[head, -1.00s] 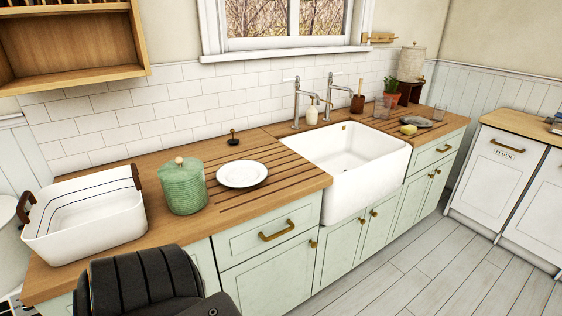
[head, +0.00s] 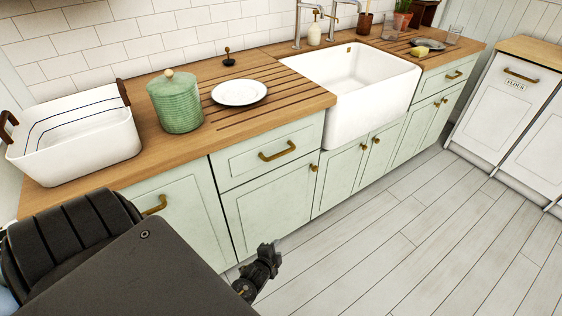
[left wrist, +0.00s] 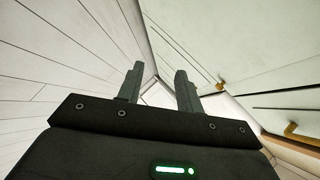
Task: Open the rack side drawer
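The drawer (head: 243,165) under the grooved draining part of the worktop is pale green and closed, flush with its cabinet. Its brass bar handle (head: 277,151) is in plain view in the head view. My left gripper (head: 266,256) is low in front of the cabinets, below the drawer and apart from its handle. In the left wrist view, my left gripper (left wrist: 160,80) has its two fingers spread with nothing between them. A brass handle (left wrist: 291,130) shows at the right of that view; I cannot tell which front it belongs to. My right gripper is not in view.
The wooden worktop (head: 60,195) holds a white basin (head: 75,148), a green jar (head: 175,103) and a white plate (head: 239,92). A white sink (head: 365,90) is to the right. The plank floor (head: 400,250) in front is clear.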

